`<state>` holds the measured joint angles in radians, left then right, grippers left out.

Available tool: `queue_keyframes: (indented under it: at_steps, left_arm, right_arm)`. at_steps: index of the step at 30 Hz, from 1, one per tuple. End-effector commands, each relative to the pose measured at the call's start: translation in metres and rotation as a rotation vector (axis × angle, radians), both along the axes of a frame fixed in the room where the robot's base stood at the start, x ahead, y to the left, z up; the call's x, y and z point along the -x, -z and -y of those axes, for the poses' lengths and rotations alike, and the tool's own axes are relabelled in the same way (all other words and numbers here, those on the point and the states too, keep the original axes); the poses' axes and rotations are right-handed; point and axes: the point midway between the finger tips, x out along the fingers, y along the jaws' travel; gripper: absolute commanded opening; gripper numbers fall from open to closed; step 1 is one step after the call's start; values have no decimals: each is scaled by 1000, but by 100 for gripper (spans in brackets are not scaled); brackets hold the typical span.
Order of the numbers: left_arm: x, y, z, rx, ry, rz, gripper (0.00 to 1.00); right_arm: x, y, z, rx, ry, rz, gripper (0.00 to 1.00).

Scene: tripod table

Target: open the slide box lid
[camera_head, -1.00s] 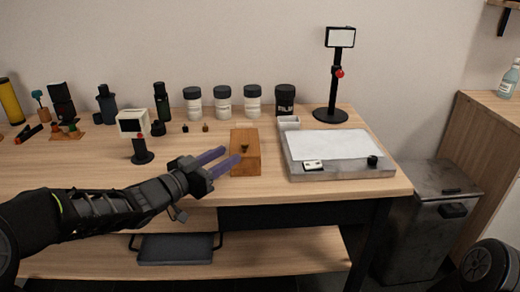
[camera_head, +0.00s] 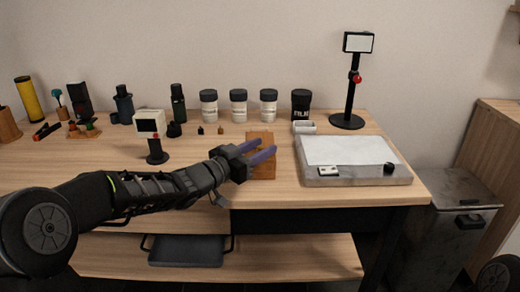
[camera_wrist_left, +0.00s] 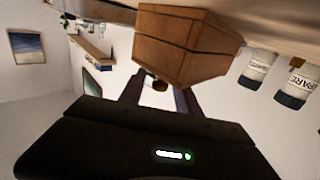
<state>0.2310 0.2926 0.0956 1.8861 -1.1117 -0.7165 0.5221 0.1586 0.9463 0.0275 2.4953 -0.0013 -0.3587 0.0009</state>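The slide box (camera_head: 263,169) is a brown wooden box on the table, left of the grey tray. In the left wrist view the fingers (camera_wrist_left: 160,95) stand either side of the knob, with a gap visible; contact cannot be told. In the head view the fingers hide part of the box top. My right gripper is not in view.
A grey tray with a white sheet (camera_head: 350,151) lies right of the box. White jars with dark lids (camera_head: 238,105) stand behind. A black stand (camera_head: 347,120) is at back right.

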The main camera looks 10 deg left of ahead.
Motion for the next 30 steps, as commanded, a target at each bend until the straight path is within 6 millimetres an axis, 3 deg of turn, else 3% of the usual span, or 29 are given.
queue_keyframes:
  at_steps: [5,19,30]
  left_arm:
    - [0,0,0,0,0,0,40]
    - [0,0,0,0,0,0,1]
    - [0,0,0,0,0,0,0]
  right_arm:
    - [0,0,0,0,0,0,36]
    - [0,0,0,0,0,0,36]
    - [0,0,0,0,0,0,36]
